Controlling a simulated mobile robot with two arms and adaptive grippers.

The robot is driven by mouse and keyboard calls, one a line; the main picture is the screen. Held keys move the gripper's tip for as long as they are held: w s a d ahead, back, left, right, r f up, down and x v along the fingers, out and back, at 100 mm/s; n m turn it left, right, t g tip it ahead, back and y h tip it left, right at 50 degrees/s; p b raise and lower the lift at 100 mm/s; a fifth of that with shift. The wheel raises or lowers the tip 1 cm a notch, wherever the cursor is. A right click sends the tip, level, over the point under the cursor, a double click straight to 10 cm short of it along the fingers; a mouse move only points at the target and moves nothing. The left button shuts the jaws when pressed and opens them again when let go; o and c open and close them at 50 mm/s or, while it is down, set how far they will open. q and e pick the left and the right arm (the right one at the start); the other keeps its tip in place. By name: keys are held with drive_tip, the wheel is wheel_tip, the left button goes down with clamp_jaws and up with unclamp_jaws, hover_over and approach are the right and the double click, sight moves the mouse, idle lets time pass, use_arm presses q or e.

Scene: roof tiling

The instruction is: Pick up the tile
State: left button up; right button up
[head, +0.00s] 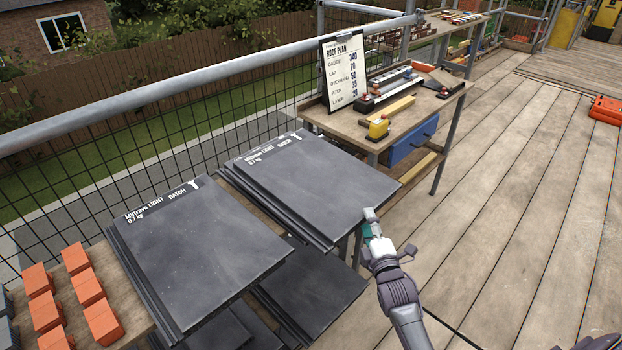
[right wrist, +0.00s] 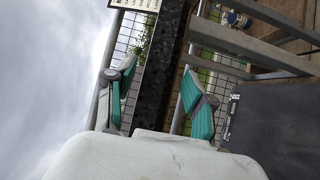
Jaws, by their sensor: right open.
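Dark grey flat tiles lie in two stacks, a left stack (head: 195,255) and a right stack (head: 315,185), each with white print along its far edge. My right gripper (head: 371,222) is at the near right corner of the right stack's top tile. In the right wrist view, the two teal fingers of my right gripper (right wrist: 159,78) are apart. A dark speckled tile edge (right wrist: 163,65) runs between them, with gaps showing on both sides. Whether either finger touches the tile is not clear. My left gripper is not in view.
More dark tiles (head: 312,290) lie on a lower shelf. Orange blocks (head: 87,287) stand at the left. A workbench (head: 340,122) with a roof plan board (head: 344,72) and tools is behind the stacks. The plank floor (head: 510,210) at the right is mostly clear.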

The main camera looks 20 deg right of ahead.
sight(361, 206)
drive_tip(key=x, duration=0.4)
drive_tip(key=shift+a+r, duration=0.2)
drive_tip(key=shift+a, duration=0.15)
drive_tip(key=shift+w+d, duration=0.15)
drive_tip(key=shift+w, duration=0.4)
clamp_jaws()
drive_tip(key=shift+r, duration=0.2)
